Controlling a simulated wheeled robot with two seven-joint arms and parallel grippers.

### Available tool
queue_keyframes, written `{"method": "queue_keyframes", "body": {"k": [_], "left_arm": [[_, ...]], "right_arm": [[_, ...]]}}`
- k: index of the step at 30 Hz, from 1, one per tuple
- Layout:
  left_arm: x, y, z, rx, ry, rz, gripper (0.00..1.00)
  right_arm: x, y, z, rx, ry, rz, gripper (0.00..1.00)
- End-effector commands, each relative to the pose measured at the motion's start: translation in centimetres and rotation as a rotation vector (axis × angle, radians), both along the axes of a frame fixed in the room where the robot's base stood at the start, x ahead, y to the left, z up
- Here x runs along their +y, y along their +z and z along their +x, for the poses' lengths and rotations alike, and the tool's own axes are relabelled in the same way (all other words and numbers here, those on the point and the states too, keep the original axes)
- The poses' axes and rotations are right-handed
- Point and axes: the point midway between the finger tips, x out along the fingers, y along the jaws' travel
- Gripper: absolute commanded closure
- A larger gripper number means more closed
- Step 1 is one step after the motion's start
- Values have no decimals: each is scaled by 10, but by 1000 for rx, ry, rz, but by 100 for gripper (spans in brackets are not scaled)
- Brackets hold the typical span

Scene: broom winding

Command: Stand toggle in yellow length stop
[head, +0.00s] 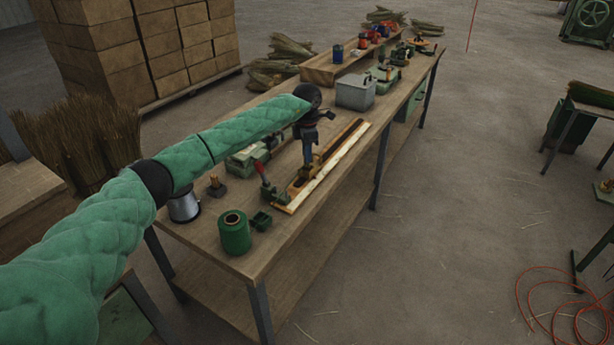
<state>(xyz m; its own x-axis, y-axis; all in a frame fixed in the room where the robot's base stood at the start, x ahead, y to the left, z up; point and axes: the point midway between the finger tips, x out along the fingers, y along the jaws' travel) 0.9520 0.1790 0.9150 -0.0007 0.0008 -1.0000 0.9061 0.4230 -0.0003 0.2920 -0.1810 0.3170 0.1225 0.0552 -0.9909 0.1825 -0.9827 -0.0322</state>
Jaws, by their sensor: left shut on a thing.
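My left gripper (307,170) points down over the near end of a long wooden fixture (340,160) with a pale strip along it, on the workbench. Its fingers are closed low at the fixture's near part, on something too small to make out; I cannot tell whether it is the toggle. A yellowish block (296,187) sits at the fingertips and may be the yellow length stop. A green clamp with a red handle (266,185) stands just left of the fixture's near end. My right gripper does not show.
A green spool (234,232), a small green block (261,221) and a metal cup (184,206) stand on the bench's (275,252) near end. A grey box (355,92) and a wooden tray (322,73) are farther back. The floor right of the bench is mostly clear; an orange hose (570,310) lies there.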

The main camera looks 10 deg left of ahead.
Motion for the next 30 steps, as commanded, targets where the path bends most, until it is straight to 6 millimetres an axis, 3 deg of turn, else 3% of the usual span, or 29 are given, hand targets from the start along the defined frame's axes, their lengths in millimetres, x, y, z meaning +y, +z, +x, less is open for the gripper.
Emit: {"method": "queue_keyframes", "body": {"k": [30], "left_arm": [[0,-14,0,0,0,-1,100]], "right_arm": [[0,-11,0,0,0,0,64]]}}
